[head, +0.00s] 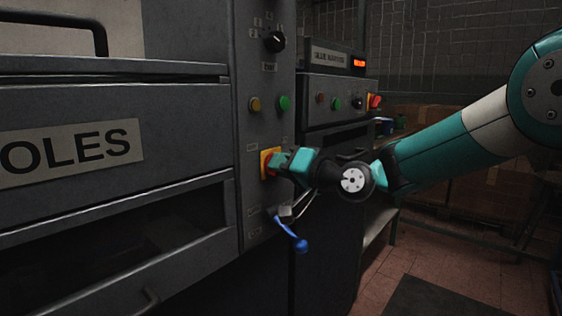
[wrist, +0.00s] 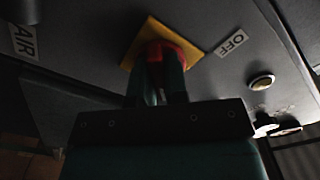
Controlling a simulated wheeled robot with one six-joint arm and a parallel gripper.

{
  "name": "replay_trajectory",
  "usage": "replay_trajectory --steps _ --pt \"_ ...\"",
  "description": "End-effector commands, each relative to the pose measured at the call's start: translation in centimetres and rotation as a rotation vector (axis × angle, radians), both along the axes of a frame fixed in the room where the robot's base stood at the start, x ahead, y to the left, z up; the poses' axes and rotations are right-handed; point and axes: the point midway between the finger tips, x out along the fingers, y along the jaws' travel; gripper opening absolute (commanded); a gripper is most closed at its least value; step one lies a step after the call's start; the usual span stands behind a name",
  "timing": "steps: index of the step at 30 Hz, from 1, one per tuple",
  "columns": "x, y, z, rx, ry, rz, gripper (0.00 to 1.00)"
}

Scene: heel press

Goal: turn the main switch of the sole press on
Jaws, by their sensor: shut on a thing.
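The main switch (wrist: 151,50) is a red knob on a yellow plate (wrist: 187,49), set on the grey front panel. In the head view the yellow plate (head: 265,162) sits low on the panel, with the knob mostly hidden by my gripper. My gripper (head: 281,163) is at the switch, its fingers shut on the red knob. In the wrist view my gripper's two fingers (wrist: 162,85) reach up to the knob and cover much of it. An "OFF" label (wrist: 231,43) is beside the plate. I cannot tell which way the knob is turned.
A second machine (head: 335,100) with a red-lit display stands behind. A drawer marked "OLES" (head: 72,147) fills the left.

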Motion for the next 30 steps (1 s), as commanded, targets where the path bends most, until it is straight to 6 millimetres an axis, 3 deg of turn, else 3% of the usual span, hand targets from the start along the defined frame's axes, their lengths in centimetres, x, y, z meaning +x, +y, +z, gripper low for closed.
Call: replay_trajectory --steps 15,16,18,30 --pt "-0.01 0.0 -0.06 0.011 0.015 0.001 0.0" --pt "-0.01 0.01 -0.06 0.012 0.016 0.001 0.21" --pt "0.0 0.0 -0.06 0.011 0.015 0.001 0.37" --pt "-0.41 -0.68 -0.01 0.01 0.013 -0.001 0.39"
